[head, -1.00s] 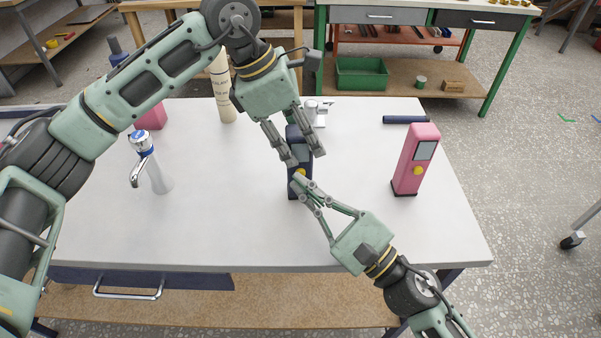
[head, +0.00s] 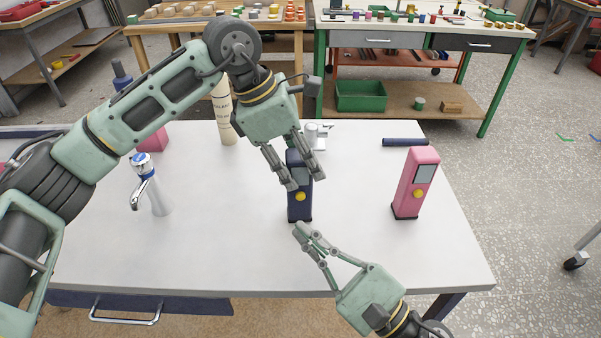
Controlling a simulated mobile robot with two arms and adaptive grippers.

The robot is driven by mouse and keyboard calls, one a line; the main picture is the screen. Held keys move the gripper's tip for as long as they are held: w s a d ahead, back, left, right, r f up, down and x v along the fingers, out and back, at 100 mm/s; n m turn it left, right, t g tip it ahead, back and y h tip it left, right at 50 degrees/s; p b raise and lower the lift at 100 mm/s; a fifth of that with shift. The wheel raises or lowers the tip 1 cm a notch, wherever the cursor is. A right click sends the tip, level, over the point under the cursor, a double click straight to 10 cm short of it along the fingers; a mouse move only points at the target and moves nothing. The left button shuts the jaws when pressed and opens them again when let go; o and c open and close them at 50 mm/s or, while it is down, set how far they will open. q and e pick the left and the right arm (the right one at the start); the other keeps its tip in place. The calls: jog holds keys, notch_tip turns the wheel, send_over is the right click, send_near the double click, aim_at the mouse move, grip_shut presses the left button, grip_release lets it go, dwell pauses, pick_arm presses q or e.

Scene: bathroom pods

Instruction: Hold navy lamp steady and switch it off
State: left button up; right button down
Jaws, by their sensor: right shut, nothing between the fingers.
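The navy lamp (head: 298,212) stands upright near the middle of the white table, with a round yellow button (head: 302,194) on its front. My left gripper (head: 304,182) reaches down from above, its fingers on either side of the lamp's upper body, shut on it. The fingers hide part of the lamp's upper front, and I see no glow there. My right gripper (head: 299,230) is shut and empty, its tips just in front of the lamp's base and apart from the button.
A pink lamp-like device (head: 415,185) with a yellow button stands to the right. A dark blue cylinder (head: 405,142) lies behind it. A tap-like dispenser (head: 153,185), a pink block (head: 153,139) and a beige tube (head: 223,120) stand left. The front table area is mostly clear.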

pick_arm(q)
jog(key=o, duration=0.5)
jog(key=shift+o, duration=0.2)
jog(key=shift+r, duration=0.1)
